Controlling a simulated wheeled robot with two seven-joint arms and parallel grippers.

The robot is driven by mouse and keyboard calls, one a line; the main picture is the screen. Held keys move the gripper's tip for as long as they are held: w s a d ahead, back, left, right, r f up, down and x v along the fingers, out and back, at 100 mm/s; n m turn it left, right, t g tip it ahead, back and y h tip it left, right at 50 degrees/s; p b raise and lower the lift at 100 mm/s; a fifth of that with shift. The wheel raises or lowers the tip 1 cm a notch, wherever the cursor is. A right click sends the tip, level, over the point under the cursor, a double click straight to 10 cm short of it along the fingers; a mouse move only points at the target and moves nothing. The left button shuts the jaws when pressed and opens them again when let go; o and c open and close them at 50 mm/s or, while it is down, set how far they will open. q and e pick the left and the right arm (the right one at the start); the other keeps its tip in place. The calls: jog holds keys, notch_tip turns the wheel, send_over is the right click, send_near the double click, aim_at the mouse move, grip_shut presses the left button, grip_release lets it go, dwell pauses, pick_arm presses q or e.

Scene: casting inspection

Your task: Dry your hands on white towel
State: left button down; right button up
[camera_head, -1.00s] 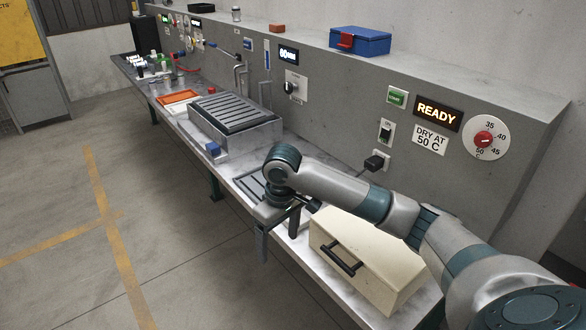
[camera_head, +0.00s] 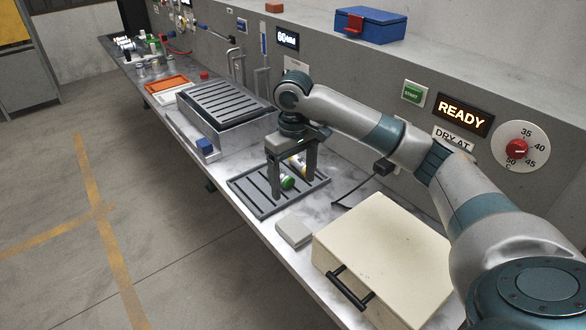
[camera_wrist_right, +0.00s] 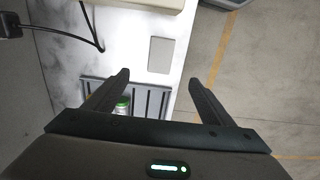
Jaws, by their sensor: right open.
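A flat pale grey square pad (camera_head: 294,232) lies on the bench between the slatted tray and the cream box; it also shows in the right wrist view (camera_wrist_right: 161,55). It is the closest match to a towel, but I cannot tell whether it is cloth. My right gripper (camera_head: 291,186) is open, fingers pointing down, above the dark slatted tray (camera_head: 250,199). A small green-capped item (camera_head: 287,182) shows between its fingers in the head view, and near the left finger in the wrist view (camera_wrist_right: 122,104). I cannot tell whether they touch. My left gripper is out of view.
The cream box (camera_head: 385,245) with a black handle stands on the near bench. A grey slatted bath (camera_head: 228,110) and a small blue block (camera_head: 205,146) lie beyond the tray. A black cable (camera_head: 352,195) runs across the bench from the wall plug. The floor on the left is clear.

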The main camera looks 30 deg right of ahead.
aim_at(294, 226)
jog(key=f+p, duration=0.2)
jog(key=f, duration=0.6)
jog(key=f+p, duration=0.2)
jog(key=f, duration=0.7)
jog(key=shift+s+a, duration=0.1)
jog(key=shift+s, duration=0.1)
jog(key=c, duration=1.2)
